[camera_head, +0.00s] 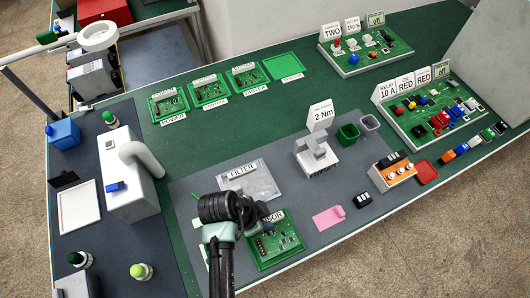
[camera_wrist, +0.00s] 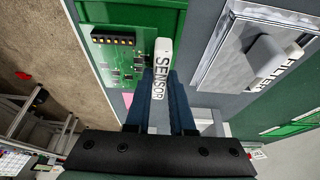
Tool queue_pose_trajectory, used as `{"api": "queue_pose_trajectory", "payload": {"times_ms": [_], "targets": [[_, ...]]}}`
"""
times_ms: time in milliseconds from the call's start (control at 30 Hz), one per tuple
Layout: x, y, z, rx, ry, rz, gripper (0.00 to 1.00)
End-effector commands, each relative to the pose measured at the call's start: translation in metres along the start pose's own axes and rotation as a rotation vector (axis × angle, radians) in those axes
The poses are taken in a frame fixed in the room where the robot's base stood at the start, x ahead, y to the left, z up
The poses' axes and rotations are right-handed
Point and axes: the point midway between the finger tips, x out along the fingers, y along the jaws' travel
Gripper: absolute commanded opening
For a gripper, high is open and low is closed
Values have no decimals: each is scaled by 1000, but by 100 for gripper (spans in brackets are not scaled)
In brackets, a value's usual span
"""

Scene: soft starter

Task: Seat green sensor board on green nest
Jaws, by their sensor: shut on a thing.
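The green sensor board (camera_head: 278,243) is at the front of the grey work mat, partly covered by my arm. In the wrist view the board (camera_wrist: 122,58) shows a black connector and a white tab (camera_wrist: 163,50) labelled SENSOR. My gripper (camera_wrist: 163,78) is shut on this tab; in the head view the gripper (camera_head: 262,218) is over the board's upper left edge. I cannot tell whether the board is lifted off the surface. The empty green nest (camera_head: 283,66) with a label in front is at the far end of a row on the green table.
Three filled nests (camera_head: 210,91) stand left of the empty one. A grey FILTER piece (camera_head: 252,182) lies close beside my gripper. Green table between is clear.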

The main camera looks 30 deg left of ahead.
Motion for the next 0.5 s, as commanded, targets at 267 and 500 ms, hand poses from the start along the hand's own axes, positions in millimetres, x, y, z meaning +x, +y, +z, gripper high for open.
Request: {"api": "queue_pose_trajectory", "payload": {"times_ms": [267,500], "targets": [[14,0,6,-1,0,-1,0],[14,0,6,-1,0,0,0]]}}
